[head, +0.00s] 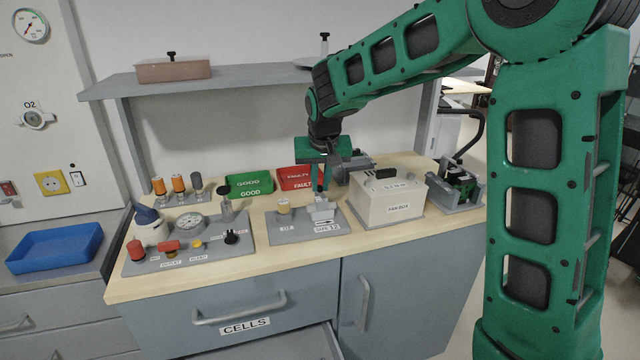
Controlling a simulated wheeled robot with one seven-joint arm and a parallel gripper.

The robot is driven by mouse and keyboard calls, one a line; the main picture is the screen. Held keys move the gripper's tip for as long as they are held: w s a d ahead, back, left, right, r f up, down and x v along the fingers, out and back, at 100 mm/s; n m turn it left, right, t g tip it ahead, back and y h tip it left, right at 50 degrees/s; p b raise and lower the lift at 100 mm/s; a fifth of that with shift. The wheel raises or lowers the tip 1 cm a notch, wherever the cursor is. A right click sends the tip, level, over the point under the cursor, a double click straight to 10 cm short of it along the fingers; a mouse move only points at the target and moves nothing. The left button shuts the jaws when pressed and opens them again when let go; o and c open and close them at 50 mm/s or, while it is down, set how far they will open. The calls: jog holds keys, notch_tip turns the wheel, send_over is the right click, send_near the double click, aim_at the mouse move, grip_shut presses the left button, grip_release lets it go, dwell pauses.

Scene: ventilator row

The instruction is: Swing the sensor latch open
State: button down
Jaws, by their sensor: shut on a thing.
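My gripper (321,190) points down over a small grey plate (283,230) on the wooden bench top. Its fingers are shut at the top of a small light-grey block (322,212), which looks like the sensor latch. The fingers hide part of it, so its exact angle cannot be told. A white label (328,229) lies in front of the block, its print too small to read surely.
A cream box (388,205) stands close right of my gripper. Green (250,184) and red (300,178) bins lie behind. A panel (186,240) with a gauge and several knobs is to the left. A shelf (215,83) runs above. A drawer (285,345) below stands partly open.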

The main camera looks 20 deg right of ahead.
jog(key=n, duration=0.2)
jog(key=d+n+y, duration=0.1)
jog(key=n, duration=0.1)
jog(key=shift+w+y, duration=0.15)
jog(key=shift+y, duration=0.15)
jog(key=n, duration=0.1)
jog(key=n+y, duration=0.1)
jog(key=d+n, duration=0.1)
jog(key=n, duration=0.1)
jog(key=shift+w, duration=0.25)
jog(key=n, duration=0.1)
jog(key=n+y, duration=0.1)
jog(key=n+g, duration=0.1)
jog(key=shift+w+d+n+y, duration=0.3)
jog(key=shift+w, duration=0.1)
jog(key=shift+w+d+n+g+y, duration=0.1)
jog(key=shift+w+n+g+y, duration=0.15)
jog(key=shift+n, duration=0.5)
jog(key=shift+w+d+n+g, duration=0.1)
jog(key=shift+n+g, duration=0.25)
jog(key=shift+n, duration=0.45)
jog(key=shift+w+n+g+y, duration=0.2)
jog(key=shift+n+g, duration=0.1)
jog(key=shift+n, duration=0.45)
jog(key=c, duration=1.7)
grip_release()
jog(key=shift+c, duration=0.2)
